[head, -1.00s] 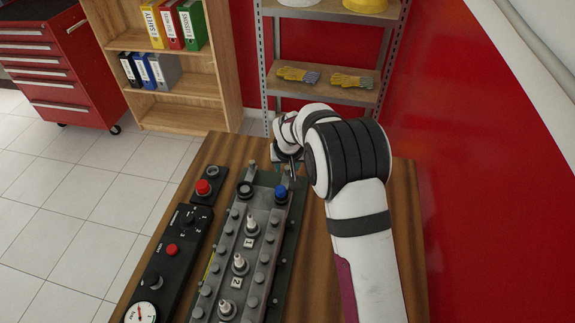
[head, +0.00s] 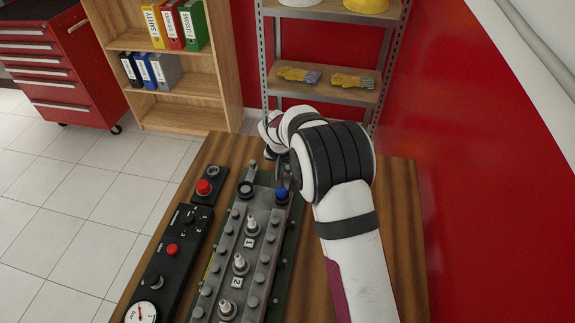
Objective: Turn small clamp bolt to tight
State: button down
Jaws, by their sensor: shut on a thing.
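My gripper (head: 281,168) is at the far end of the engine trainer, just behind the blue cap (head: 281,193). Only a small part of it shows past my wrist and forearm. It is shut on the small clamp bolt, which is too small and too covered by the gripper to make out. The grey engine block (head: 262,232) lies lengthwise on the wooden bench, with several bolts along its edges and a row of plugs down its middle.
A black control panel (head: 168,262) with red buttons and a gauge lies left of the block. The wooden bench (head: 405,215) is bare to the right of my arm. A red wall stands close on the right.

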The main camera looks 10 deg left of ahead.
jog(key=c, duration=0.8)
grip_release()
jog(key=v, duration=1.5)
jog(key=shift+s+r, duration=0.1)
jog(key=shift+r, duration=0.3)
